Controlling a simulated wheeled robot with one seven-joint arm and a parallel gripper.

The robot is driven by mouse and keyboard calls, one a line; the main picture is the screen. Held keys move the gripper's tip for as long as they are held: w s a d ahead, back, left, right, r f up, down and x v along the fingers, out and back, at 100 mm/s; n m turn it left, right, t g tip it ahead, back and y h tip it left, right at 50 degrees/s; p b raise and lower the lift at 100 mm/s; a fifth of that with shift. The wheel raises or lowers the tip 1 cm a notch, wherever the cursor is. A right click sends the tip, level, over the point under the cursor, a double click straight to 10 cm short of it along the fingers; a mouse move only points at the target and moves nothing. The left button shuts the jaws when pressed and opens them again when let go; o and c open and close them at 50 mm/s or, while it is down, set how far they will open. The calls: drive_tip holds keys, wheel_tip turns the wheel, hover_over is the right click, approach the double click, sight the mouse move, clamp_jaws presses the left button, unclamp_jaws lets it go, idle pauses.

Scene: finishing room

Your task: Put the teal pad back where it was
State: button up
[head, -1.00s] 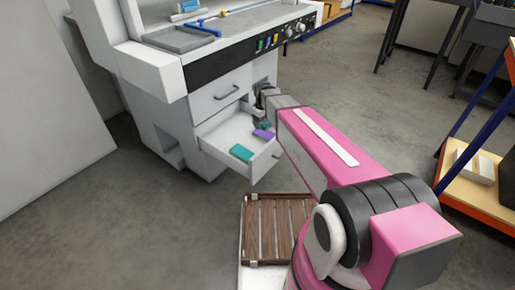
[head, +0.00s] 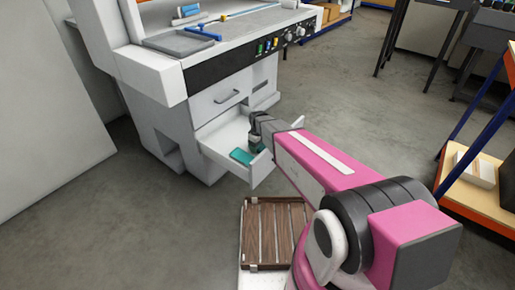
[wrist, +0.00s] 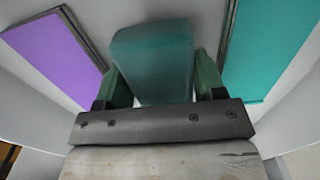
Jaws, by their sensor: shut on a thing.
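My gripper (head: 256,148) is over the right part of the open white drawer (head: 225,133). In the wrist view its green fingers are shut on a dull teal pad (wrist: 152,60), thick and block-like. In that view a flat purple piece (wrist: 55,55) lies to the left of the held pad and a flat brighter teal piece (wrist: 266,45) to the right. The teal piece also shows in the head view (head: 241,156), in the drawer left of my gripper. The purple piece is hidden in the head view. I cannot tell whether the held pad touches the drawer floor.
The drawer is part of a white cabinet (head: 222,98) with a closed drawer above. On its top lie a grey tray (head: 180,42) and a blue tool (head: 201,33). A brown slatted wooden piece (head: 275,228) is below the drawer. An orange-edged shelf (head: 478,212) stands right.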

drive_tip(key=shift+f, duration=0.55)
drive_tip(key=shift+f, duration=0.1)
drive_tip(key=o, duration=0.9)
wheel_tip(320, 180, up, 12)
